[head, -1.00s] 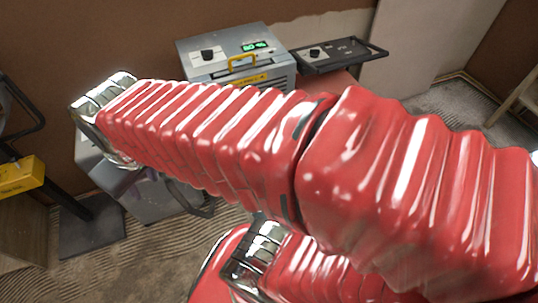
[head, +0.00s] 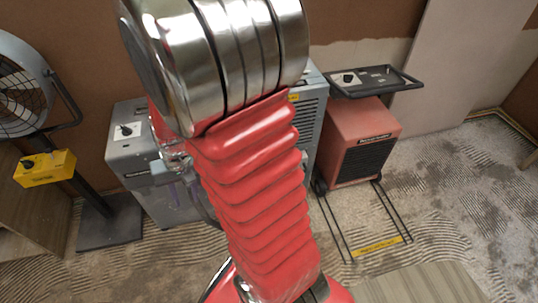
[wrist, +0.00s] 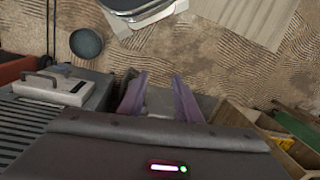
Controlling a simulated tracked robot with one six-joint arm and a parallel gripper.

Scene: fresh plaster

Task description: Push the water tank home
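My gripper (wrist: 159,82) shows in the wrist view as two purplish fingers standing apart, with a gap between them. A pale grey surface (wrist: 160,101) lies behind and between the fingers; I cannot tell whether they touch it. In the head view my red arm reaches down in front of a grey machine (head: 130,155) with a dial on a white plate. The gripper is mostly hidden there, low against the machine's front. I cannot clearly make out the water tank; it may be the grey part (head: 165,205) low on that machine.
A red machine (head: 355,145) with a black handle stands to the right, a low black frame on the floor before it. A fan (head: 22,90) and a yellow box (head: 45,168) stand left. Ridged floor lies open in front. A dark round vessel (wrist: 87,43) shows in the wrist view.

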